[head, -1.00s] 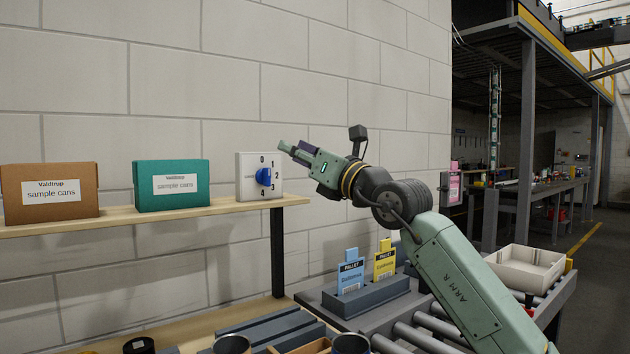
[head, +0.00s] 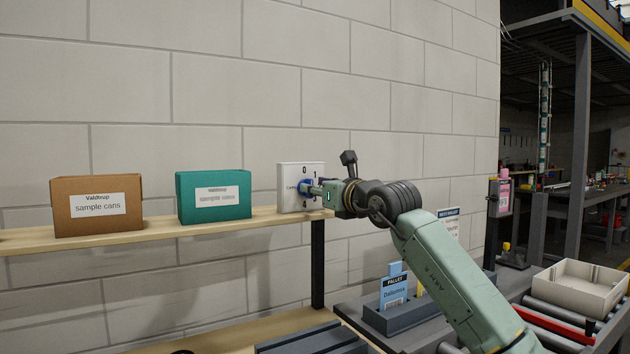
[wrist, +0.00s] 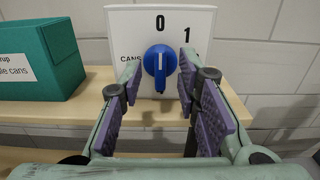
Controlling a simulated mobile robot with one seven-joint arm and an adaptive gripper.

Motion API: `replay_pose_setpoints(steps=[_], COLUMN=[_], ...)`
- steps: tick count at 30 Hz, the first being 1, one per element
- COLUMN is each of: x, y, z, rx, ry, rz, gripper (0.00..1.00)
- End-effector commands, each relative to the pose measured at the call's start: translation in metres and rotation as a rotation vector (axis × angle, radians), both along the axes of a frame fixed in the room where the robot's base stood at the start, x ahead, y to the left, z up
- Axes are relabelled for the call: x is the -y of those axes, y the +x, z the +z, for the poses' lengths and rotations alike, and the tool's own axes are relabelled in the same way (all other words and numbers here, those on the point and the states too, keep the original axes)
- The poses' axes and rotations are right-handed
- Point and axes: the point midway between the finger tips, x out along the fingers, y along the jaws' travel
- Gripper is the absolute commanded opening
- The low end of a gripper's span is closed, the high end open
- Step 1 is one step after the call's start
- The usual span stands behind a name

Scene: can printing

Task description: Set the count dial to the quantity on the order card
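The count dial is a white plate (head: 290,172) with a blue knob (wrist: 160,60), standing on the wooden shelf against the wall. In the wrist view, 0 is above the knob and 1 is at upper right; my fingers hide the lower numbers. The knob's white line is upright, directly under the 0. My gripper (wrist: 159,82) is open in front of the dial, one purple-padded finger on each side of the knob, with gaps visible. In the head view my gripper (head: 311,188) covers part of the knob. I cannot identify a card with a readable order quantity.
A teal sample-cans box (head: 214,196) and a brown one (head: 98,206) stand left of the dial on the shelf (head: 150,230). Below are a blue pallet card (head: 393,291) in a grey holder, a white-and-blue card (head: 449,224), and a pale tray (head: 578,287) on rollers.

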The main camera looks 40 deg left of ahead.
Motion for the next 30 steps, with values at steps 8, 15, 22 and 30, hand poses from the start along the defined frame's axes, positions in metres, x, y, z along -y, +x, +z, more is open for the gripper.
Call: replay_pose_setpoints(steps=[8, 15, 22, 30], x=[-0.0126, -0.0124, -0.0123, -0.0123], y=[0.0056, 0.0053, 0.0052, 0.0052], z=[-0.0004, -0.0006, -0.0005, -0.0004], rx=[0.001, 0.001, 0.001, 0.0], ry=[0.001, 0.001, 0.001, 0.001], rz=[-0.001, -0.001, -0.001, 0.0], gripper=[0.3, 0.26, 0.11, 0.0])
